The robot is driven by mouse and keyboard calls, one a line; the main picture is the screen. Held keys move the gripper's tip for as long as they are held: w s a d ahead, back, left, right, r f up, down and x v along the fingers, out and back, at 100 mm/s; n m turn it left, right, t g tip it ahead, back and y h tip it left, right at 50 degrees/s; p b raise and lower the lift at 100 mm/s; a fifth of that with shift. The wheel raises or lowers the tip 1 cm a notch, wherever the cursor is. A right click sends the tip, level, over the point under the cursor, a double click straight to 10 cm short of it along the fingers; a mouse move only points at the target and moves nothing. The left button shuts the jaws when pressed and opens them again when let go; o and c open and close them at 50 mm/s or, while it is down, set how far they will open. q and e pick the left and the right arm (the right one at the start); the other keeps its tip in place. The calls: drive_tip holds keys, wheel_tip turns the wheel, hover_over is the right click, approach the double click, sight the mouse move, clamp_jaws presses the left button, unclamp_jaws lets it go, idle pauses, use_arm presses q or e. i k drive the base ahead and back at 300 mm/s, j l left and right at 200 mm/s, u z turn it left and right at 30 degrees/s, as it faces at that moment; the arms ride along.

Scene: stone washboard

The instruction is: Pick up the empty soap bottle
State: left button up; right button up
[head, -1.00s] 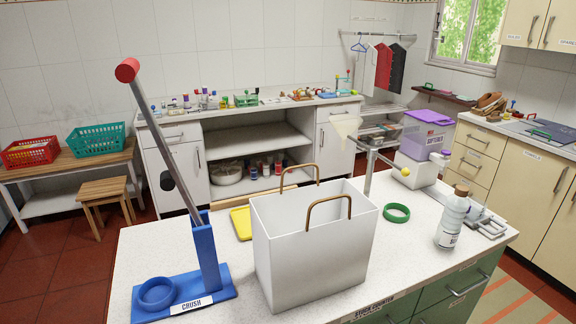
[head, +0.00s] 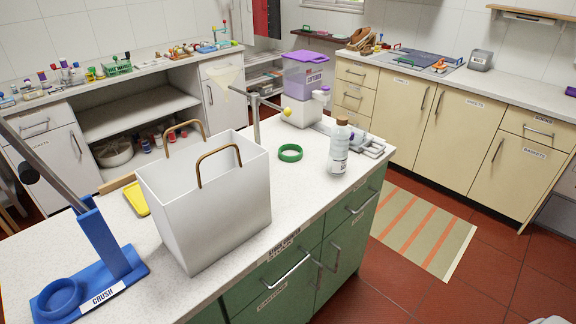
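A clear bottle with a brown cap and a white label (head: 338,150) stands upright near the right end of the island counter (head: 310,185). It looks like the soap bottle, but its label is too small to read and I cannot tell whether it is empty. Nothing is touching it from my side. Neither of my grippers is recognisable in the head view.
A white bag-like box with two handles (head: 205,205) stands left of the bottle, with a green ring (head: 290,153) between them. A blue crush press (head: 95,255) is at the left. A purple-lidded container (head: 305,75) stands behind. Red floor by the striped rug (head: 425,230) is clear.

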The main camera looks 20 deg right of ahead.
sight(337, 162)
drive_tip(key=z, duration=0.85)
drive_tip(key=k, duration=0.05)
